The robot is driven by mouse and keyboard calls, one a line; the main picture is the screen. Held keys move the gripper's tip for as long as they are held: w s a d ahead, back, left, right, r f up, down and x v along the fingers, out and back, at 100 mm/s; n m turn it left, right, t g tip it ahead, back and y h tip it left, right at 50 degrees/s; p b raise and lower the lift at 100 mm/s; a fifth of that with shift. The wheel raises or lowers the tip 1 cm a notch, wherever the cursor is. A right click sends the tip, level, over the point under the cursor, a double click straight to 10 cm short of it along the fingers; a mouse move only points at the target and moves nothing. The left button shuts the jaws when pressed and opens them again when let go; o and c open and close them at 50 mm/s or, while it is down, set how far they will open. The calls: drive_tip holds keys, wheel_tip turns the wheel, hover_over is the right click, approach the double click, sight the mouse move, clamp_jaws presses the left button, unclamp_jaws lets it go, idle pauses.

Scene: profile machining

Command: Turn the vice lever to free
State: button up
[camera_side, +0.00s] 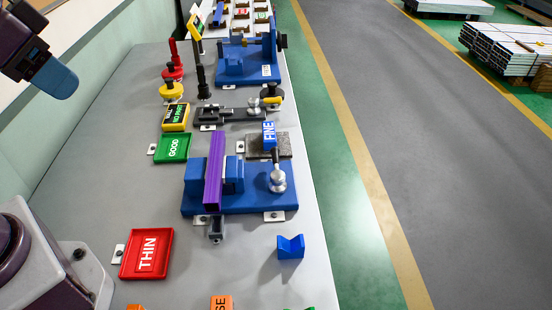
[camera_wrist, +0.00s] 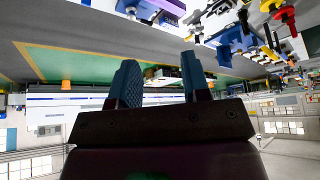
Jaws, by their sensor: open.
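My gripper (camera_side: 60,82) is at the upper left of the side view, high and well apart from the vice. In the wrist view my gripper (camera_wrist: 160,75) has its two blue fingers spread, with nothing between them. A purple piece (camera_wrist: 168,4) shows at that view's top edge.
A blue "FINE" block (camera_side: 269,135) on a grey plate stands just behind the lever. Green "GOOD" (camera_side: 173,148) and red "THIN" (camera_side: 147,254) trays lie left. A blue V-shaped block (camera_side: 290,247) lies in front. Another blue fixture (camera_side: 248,66) stands further back.

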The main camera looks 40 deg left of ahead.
wheel_tip(320, 180, down, 3)
drive_tip(key=w+d+m+g, duration=0.1)
drive_tip(key=w+d+g, duration=0.1)
drive_tip(key=w+d, duration=0.1)
drive_tip(key=n+y, duration=0.3)
drive_tip(key=n, duration=0.7)
approach(276, 156)
drive_tip(key=x, duration=0.8)
drive_tip(key=shift+w+a+f, duration=0.1)
drive_tip(key=shift+f, duration=0.2)
drive_tip(key=shift+c, duration=0.2)
clamp_jaws()
